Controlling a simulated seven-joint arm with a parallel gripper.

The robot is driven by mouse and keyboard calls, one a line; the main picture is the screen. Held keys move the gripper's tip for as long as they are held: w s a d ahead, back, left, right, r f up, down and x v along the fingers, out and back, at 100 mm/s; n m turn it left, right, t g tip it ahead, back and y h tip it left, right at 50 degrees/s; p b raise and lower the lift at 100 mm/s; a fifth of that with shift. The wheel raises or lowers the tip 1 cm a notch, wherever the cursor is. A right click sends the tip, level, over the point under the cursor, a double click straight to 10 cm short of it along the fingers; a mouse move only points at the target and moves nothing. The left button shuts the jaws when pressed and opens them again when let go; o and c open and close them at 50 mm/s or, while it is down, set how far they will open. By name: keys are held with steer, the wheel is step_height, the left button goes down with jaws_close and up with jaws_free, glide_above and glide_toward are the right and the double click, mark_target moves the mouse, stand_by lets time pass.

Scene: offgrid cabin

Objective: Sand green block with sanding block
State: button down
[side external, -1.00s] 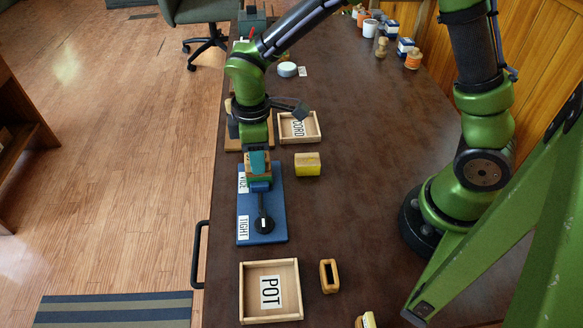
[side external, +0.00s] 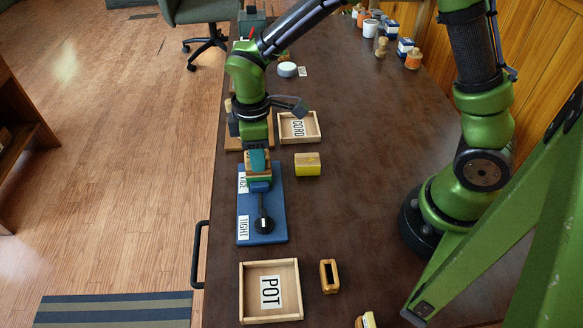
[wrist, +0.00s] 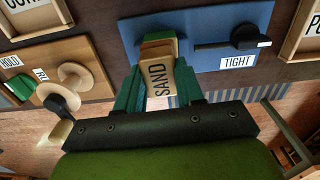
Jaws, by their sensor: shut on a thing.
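My gripper (wrist: 158,88) is shut on the tan sanding block (wrist: 157,78), marked SAND, with a teal finger on each side. In the side view, my gripper (side external: 258,161) is low over the far end of the blue vice board (side external: 274,210). The green block (side external: 259,179) sits in the vice there, directly under the sanding block. In the wrist view, part of the green block (wrist: 153,36) shows beyond the sanding block. Most of its top is hidden, and I cannot tell whether the two touch. The vice's black handle (side external: 264,225) lies toward the TIGHT label.
A POT tray (side external: 243,291) is at the front and a CORD tray (side external: 317,127) behind. A yellow block with a wooden top (side external: 307,165) is right of the vice. A wooden ring-like piece (side external: 329,276) stands by the POT tray. The table's middle right is clear.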

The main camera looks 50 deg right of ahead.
steer(key=shift+s+a, duration=0.7)
steer(key=shift+w+d, duration=1.2)
steer(key=shift+r, duration=2.5)
